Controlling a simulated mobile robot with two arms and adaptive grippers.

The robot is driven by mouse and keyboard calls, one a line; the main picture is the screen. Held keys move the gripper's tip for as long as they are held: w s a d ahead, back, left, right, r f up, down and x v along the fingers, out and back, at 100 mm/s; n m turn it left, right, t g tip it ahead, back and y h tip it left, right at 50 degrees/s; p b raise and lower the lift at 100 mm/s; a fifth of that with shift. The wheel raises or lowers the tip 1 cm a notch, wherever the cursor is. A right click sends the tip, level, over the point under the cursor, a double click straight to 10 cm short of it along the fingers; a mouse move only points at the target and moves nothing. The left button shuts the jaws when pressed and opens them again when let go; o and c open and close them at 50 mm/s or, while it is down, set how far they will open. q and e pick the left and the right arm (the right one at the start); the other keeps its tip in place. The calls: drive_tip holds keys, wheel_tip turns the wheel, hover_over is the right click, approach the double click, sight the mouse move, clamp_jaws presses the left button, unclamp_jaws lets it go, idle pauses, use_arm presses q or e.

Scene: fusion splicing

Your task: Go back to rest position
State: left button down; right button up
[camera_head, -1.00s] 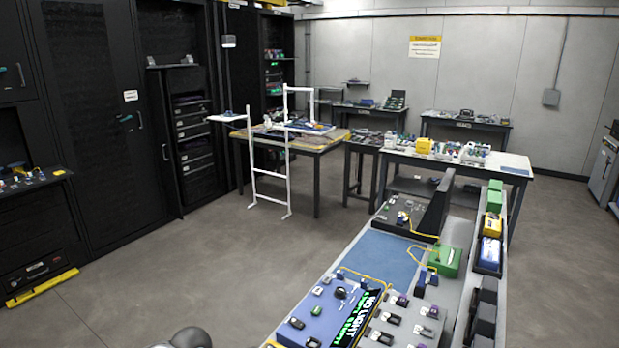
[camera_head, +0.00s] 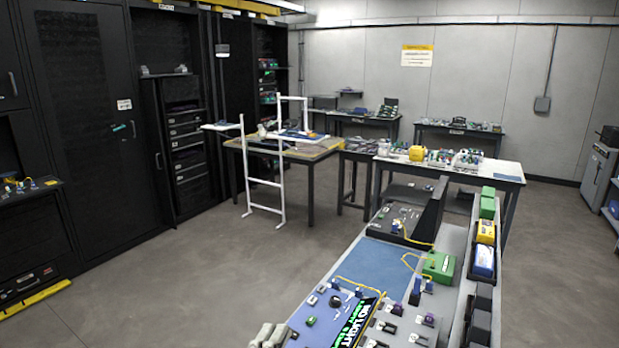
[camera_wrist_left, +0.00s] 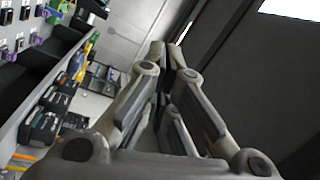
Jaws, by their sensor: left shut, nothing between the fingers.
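My left gripper (camera_head: 268,335) shows at the bottom edge of the head view, just left of the near workbench with the blue splicing panel (camera_head: 330,318). Only its tip end is in the picture there. In the left wrist view my left gripper (camera_wrist_left: 172,55) fills the middle, its fingers meeting at the far end with nothing between them. It is shut, empty and apart from the bench. My right gripper is in neither view.
The near bench carries a blue mat (camera_head: 388,262), a green box (camera_head: 439,266) and yellow fibre cables. A white ladder-like frame (camera_head: 264,180) stands beside a wooden-topped table (camera_head: 310,154). Black cabinets (camera_head: 85,120) line the left. Grey floor (camera_head: 190,280) is open between.

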use_arm(q)
drive_tip(key=s+a+f+n+g+y, duration=0.5)
drive_tip(key=s+a+f+n+y, duration=0.15)
drive_tip(key=a+f+n, duration=0.45)
drive_tip(key=s+a+f+n+g, duration=0.25)
drive_tip(key=s+f+g, duration=0.25)
drive_tip(key=s, duration=0.5)
drive_tip(key=s+a+f+n+g, duration=0.1)
drive_tip(key=s+f+n+g, duration=0.25)
drive_tip(key=s+f, duration=0.4)
drive_tip(key=s+f+m+g+b, duration=0.1)
drive_tip(key=s+f+b, duration=0.1)
drive_tip(key=f, duration=1.3)
drive_tip(key=s+f+g+b, duration=0.2)
drive_tip(key=f, duration=1.3)
drive_tip(key=s+a+f+b, duration=0.2)
drive_tip(key=s+f+b, duration=0.1)
drive_tip(key=s+f, duration=1.3)
wheel_tip(320, 180, down, 2)
drive_tip(key=shift+s+a+g, duration=0.2)
drive_tip(key=shift+s+g, duration=0.15)
